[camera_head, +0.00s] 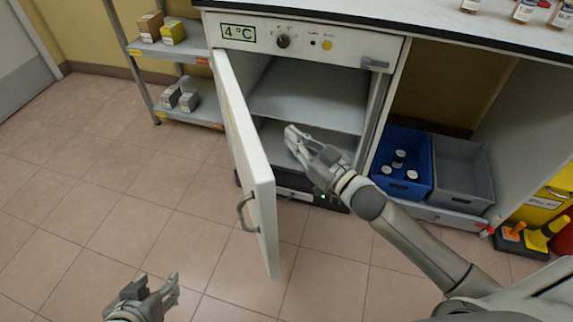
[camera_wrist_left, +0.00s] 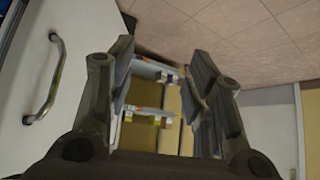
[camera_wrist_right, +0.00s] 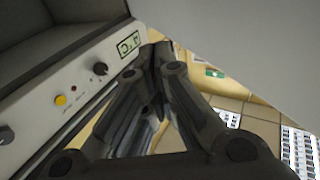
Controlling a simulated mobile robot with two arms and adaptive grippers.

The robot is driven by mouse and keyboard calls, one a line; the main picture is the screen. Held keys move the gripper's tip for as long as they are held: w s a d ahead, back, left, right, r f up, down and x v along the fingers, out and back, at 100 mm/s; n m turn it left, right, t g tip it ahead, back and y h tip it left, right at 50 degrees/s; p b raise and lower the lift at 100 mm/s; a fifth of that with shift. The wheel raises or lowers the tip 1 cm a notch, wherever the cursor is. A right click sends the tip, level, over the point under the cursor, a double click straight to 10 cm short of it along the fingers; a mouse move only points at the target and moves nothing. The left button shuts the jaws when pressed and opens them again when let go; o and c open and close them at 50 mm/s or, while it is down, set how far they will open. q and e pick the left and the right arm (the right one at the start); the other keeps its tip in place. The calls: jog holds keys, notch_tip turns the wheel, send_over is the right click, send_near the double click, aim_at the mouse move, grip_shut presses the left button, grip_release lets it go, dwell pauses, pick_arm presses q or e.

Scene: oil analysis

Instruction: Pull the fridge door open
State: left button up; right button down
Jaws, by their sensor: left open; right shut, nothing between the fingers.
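The fridge (camera_head: 310,95) under the counter has a control panel reading 4 °C. Its white door (camera_head: 250,160) is hinged on the left and stands wide open, swung out toward me. The door's grey handle (camera_head: 244,212) shows on its outer face, and also in the left wrist view (camera_wrist_left: 48,80). My left gripper (camera_head: 165,290) is open and empty, low at the left, apart from the handle. My right gripper (camera_head: 292,138) is shut and empty, in front of the open fridge on the inner side of the door. The fridge shelves (camera_head: 310,90) look empty.
A shelf rack (camera_head: 195,95) with small boxes stands left of the fridge. The tiled floor (camera_head: 110,170) left of the door is clear.

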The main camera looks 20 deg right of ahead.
jog(key=s+d+r+n+g+y+b, duration=0.25)
jog(key=s+d+n+g+y, duration=0.65)
jog(key=n+g, duration=0.6)
pick_arm(q)
jog(key=w+d+r+t+h+b, duration=0.1)
jog(key=w+d+r+t, duration=0.3)
jog(key=w+r+t, duration=0.4)
jog(key=shift+w+r+t+h+b, duration=0.35)
jog(key=shift+r+h, duration=0.45)
jog(key=shift+r, duration=0.9)
pick_arm(e)
jog(key=a+m+g, duration=0.2)
jog(key=a, duration=1.2)
jog(key=shift+a+r+y, duration=0.2)
jog(key=shift+a+y, duration=0.05)
jog(key=shift+y, duration=0.05)
pick_arm(q)
jog(key=shift+d, duration=0.1)
pick_arm(e)
jog(key=shift+s, duration=0.1)
